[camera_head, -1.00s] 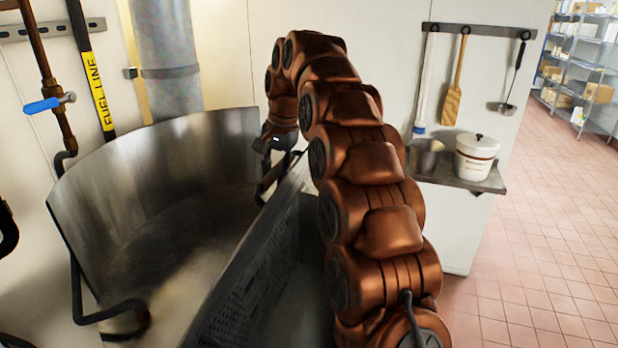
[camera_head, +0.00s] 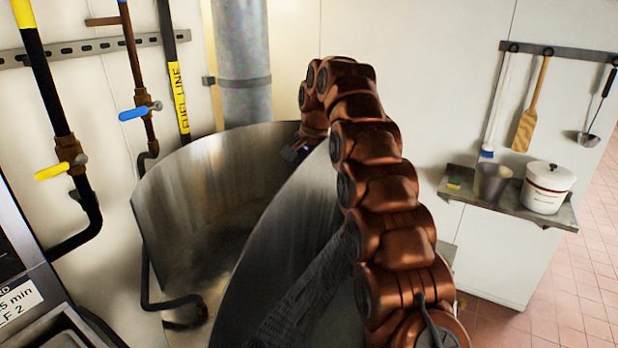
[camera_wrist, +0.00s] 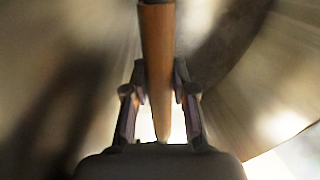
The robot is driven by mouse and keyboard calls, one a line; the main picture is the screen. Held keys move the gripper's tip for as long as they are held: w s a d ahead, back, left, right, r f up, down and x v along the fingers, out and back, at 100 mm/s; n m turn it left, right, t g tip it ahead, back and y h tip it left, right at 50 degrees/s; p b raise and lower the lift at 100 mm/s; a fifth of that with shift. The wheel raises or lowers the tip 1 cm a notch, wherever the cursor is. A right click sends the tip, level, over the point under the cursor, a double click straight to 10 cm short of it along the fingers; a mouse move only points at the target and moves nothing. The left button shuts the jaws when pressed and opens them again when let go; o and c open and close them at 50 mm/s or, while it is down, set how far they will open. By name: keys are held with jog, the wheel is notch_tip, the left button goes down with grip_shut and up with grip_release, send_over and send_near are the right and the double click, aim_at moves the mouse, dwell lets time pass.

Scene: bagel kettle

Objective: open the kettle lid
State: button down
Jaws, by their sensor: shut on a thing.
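The kettle (camera_head: 205,190) is a large round steel vessel with a high curved wall, left of my arm in the head view. A broad steel sheet that looks like its lid (camera_head: 278,225) stands steeply tilted between that wall and my arm. My gripper (camera_wrist: 159,92) is shut on a brown bar-shaped handle (camera_wrist: 157,40) in the wrist view, with a finger on each side. Blurred curved steel lies behind the handle. In the head view, the wrist (camera_head: 303,148) is at the sheet's upper far edge; the fingers and handle are hidden or too small to tell.
A perforated panel (camera_head: 318,290) sits beside the lid, partly behind my arm. Pipes with a yellow valve handle (camera_head: 60,172) and a blue one (camera_head: 134,113) line the left wall. A shelf (camera_head: 470,205) at right holds a white pot (camera_head: 547,190). Open tiled floor lies at far right.

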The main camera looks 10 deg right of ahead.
jog(key=shift+w+a+r, duration=0.1)
jog(key=shift+a+r, duration=0.1)
jog(key=c, duration=1.2)
grip_release()
jog(key=shift+w+a, duration=0.1)
jog(key=shift+o, duration=1.3)
jog(key=shift+f, duration=0.1)
jog(key=shift+d, duration=0.3)
